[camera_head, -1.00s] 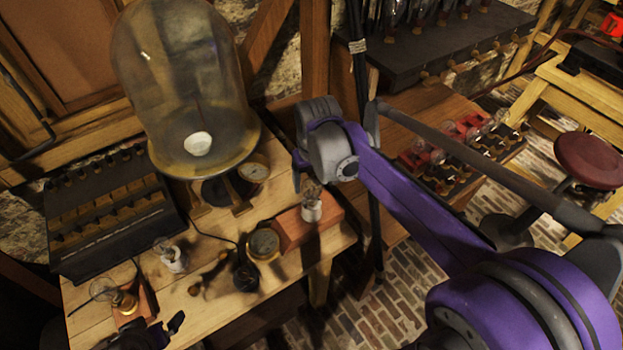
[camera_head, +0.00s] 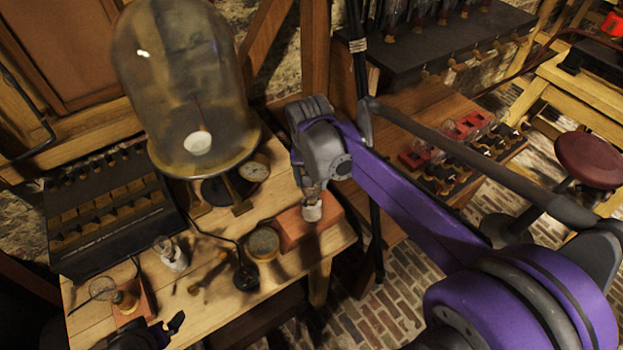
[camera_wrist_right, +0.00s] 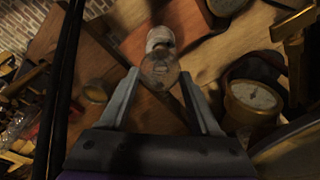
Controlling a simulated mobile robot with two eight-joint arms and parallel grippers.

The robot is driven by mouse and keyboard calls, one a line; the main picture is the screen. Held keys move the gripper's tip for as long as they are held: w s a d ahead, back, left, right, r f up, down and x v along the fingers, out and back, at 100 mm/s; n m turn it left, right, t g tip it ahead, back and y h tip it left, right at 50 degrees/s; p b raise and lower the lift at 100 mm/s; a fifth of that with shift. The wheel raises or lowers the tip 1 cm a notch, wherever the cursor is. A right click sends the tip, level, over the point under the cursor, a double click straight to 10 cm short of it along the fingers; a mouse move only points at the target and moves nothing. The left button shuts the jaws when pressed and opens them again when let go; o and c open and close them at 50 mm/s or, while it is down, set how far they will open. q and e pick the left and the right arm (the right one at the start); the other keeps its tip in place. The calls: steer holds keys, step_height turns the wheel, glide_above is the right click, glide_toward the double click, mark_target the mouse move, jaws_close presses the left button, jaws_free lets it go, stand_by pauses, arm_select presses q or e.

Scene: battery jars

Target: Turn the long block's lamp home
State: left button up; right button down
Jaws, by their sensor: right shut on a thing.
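The long reddish block (camera_head: 295,226) lies near the right end of the wooden bench. My right gripper (camera_head: 311,184) reaches down over the lamp from above. In the right wrist view my right gripper (camera_wrist_right: 160,76) has a finger on each side of the glass and is shut on it. I cannot tell whether the base sits fully in the block. My left gripper (camera_head: 168,328) is partly in view at the bottom left, dark, its jaw opening unclear.
A large glass bell jar (camera_head: 185,90) stands close behind the block.

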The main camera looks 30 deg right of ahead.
stand_by(0.3)
steer(key=m, duration=0.6)
steer(key=shift+g+h, duration=0.3)
steer(key=shift+m, duration=0.3)
steer(key=m, duration=0.5)
steer(key=shift+m+g, duration=0.3)
jaws_free()
